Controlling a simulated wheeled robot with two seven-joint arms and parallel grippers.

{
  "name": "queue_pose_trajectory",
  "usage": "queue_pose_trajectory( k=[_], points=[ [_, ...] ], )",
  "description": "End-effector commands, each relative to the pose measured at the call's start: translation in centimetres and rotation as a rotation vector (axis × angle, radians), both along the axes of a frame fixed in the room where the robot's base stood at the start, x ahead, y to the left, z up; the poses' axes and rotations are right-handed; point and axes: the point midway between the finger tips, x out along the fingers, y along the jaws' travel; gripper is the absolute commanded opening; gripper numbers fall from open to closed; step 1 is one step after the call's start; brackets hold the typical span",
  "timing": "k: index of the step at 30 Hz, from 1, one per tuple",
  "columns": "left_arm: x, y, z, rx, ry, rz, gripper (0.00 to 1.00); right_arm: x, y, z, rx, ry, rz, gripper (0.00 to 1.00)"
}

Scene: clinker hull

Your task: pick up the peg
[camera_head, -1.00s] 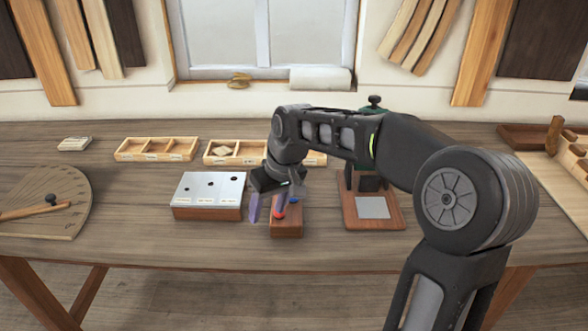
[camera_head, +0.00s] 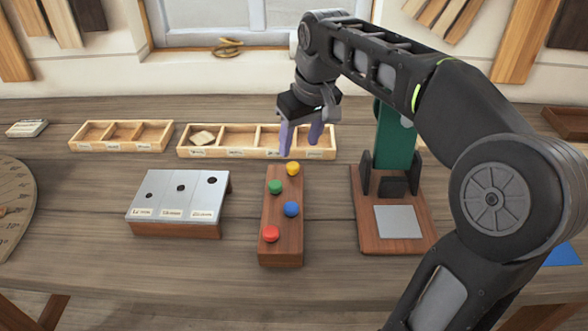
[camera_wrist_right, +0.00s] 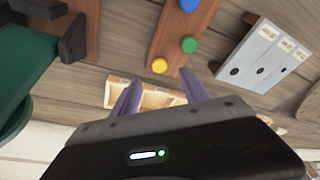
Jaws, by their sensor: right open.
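A wooden block (camera_head: 281,215) holds upright pegs with round coloured heads: a yellow peg (camera_head: 292,168), a green peg (camera_head: 275,187), a blue peg (camera_head: 291,209) and a red peg (camera_head: 271,234). My right gripper (camera_head: 301,146) is open and empty, with its purple fingers pointing down above and behind the yellow end of the block. In the right wrist view, the yellow peg (camera_wrist_right: 159,66), green peg (camera_wrist_right: 188,44) and blue peg (camera_wrist_right: 188,4) show ahead of the fingers (camera_wrist_right: 161,80), and the red one is out of frame. My left gripper is out of view.
A metal-topped block with three holes (camera_head: 179,197) stands left of the peg block. A green stand on a wooden base (camera_head: 363,240) is to the right. Compartment trays (camera_head: 185,149) lie behind. Bare bench lies in front.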

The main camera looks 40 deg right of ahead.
Motion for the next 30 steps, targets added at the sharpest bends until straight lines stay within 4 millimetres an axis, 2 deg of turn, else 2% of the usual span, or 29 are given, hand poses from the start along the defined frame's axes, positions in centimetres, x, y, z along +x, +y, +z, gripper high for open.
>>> queue_pose_trajectory(
  k=[1,12,21,30],
  points=[
    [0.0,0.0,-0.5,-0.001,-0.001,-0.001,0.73,0.0,0.0,-0.5,0.000,-0.001,0.000,0.53],
    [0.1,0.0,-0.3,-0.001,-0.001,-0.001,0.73,0.1,0.0,-0.6,0.001,0.001,0.000,0.53],
    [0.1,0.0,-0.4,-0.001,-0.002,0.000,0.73,0.7,0.0,-2.9,0.001,0.000,0.000,0.53],
    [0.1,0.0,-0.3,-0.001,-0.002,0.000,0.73,0.8,0.0,-3.1,0.001,0.001,0.000,0.53]
  ],
)
